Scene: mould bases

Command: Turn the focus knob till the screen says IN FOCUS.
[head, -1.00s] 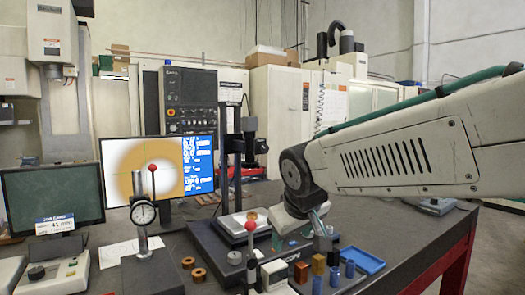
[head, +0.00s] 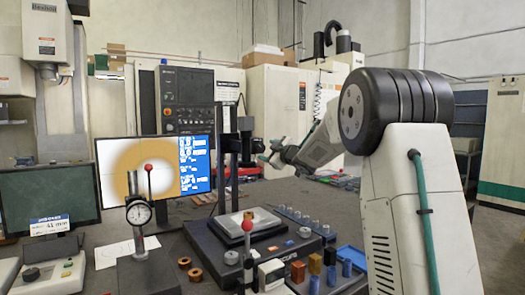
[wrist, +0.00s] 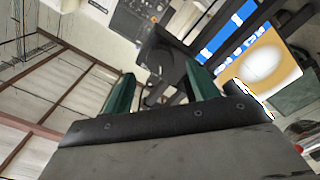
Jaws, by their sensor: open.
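The screen (head: 153,168) shows a blurred pale disc on orange beside a blue panel of white text, too small to read. It also shows, tilted, in the wrist view (wrist: 262,62). A black upright stand (head: 227,148) is just right of the screen, with a dark head on its column. My gripper (head: 266,153) is open and empty, reaching from the right toward this head. In the wrist view my green fingers (wrist: 160,75) are apart, and a dark blocky part of the stand (wrist: 163,52) shows beyond them. I cannot clearly make out the focus knob.
A dial gauge on a stand (head: 139,212) is at front left. A red-tipped lever (head: 248,222) is in front of the stand's base. Several small coloured blocks (head: 314,263) and a blue tray (head: 351,260) lie at the front right.

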